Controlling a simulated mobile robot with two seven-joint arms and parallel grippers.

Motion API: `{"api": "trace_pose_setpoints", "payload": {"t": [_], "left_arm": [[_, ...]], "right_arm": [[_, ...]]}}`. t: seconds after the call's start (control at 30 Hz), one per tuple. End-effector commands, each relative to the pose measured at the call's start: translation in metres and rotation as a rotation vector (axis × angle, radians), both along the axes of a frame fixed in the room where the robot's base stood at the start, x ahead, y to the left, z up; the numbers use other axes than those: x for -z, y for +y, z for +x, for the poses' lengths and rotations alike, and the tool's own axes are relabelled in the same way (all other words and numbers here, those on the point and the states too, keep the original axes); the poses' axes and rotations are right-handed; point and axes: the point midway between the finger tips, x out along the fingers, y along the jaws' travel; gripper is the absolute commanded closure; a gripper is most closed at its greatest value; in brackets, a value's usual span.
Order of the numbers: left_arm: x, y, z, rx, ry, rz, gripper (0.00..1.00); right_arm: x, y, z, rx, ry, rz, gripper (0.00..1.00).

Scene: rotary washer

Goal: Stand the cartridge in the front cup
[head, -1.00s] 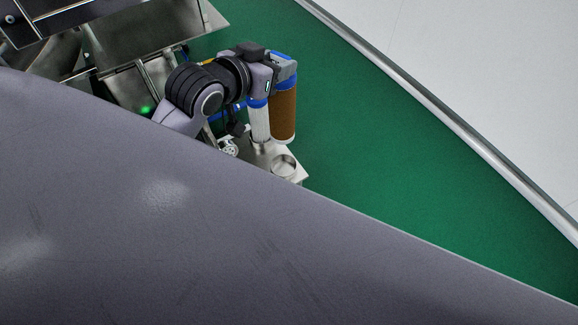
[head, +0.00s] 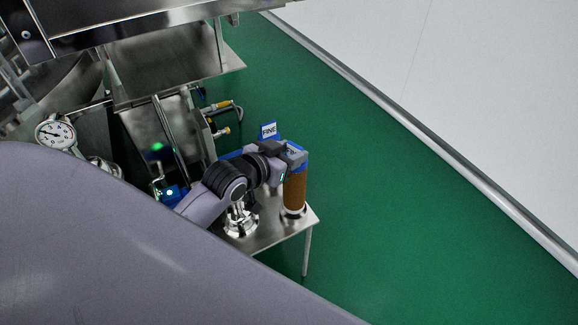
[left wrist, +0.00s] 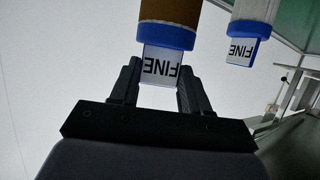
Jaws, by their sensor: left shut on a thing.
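The cartridge (head: 295,190) is a brown cylinder with a blue cap and a tab marked FINE. My left gripper (head: 292,153) is shut on its cap tab from above. The cartridge is upright, and its lower end meets the front metal cup (head: 293,213) on the small steel table. I cannot tell how deep it sits in the cup. In the left wrist view the cartridge (left wrist: 168,12) hangs from the tab between the fingers of the left gripper (left wrist: 160,78). My right gripper is not in view.
A white cartridge (left wrist: 257,12) with a blue cap and FINE tab stands beside the brown one; its tab (head: 268,130) shows behind my gripper. A metal fitting (head: 240,220) stands on the steel table (head: 270,235). Washer panels and a gauge (head: 55,134) are at left. Green floor is clear at right.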

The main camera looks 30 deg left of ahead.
Motion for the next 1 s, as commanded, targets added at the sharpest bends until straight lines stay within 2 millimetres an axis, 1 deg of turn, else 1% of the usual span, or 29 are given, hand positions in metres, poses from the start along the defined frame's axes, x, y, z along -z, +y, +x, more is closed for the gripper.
{"api": "trace_pose_setpoints", "payload": {"t": [0.03,0.1,0.2,0.3,0.53,0.63,0.67,0.7,0.73,1.0], "left_arm": [[0.010,0.000,0.000,0.000,0.001,-0.001,1.00],[0.022,0.000,0.000,-0.001,0.001,-0.002,1.00],[0.034,0.000,0.000,0.000,0.000,-0.001,1.00],[0.037,0.000,0.000,0.000,-0.001,0.000,1.00],[0.037,0.000,0.000,0.000,-0.002,0.000,1.00],[0.039,0.000,0.000,0.000,-0.001,0.000,1.00],[0.040,0.000,0.000,0.000,0.002,-0.001,0.47],[0.040,0.000,-0.001,0.000,0.002,-0.001,0.34],[0.040,0.000,-0.001,0.000,0.002,-0.001,0.28],[0.039,0.000,0.000,0.000,0.002,0.000,0.28]], "right_arm": [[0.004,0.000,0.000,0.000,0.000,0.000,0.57],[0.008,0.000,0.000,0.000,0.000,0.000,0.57],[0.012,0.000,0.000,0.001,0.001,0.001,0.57],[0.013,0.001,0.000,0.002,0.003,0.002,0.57],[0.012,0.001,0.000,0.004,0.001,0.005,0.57],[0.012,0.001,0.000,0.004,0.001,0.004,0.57],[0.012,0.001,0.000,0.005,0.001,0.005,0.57],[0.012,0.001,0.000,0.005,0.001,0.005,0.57],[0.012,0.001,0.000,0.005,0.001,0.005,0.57],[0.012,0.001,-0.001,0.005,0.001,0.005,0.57]]}}
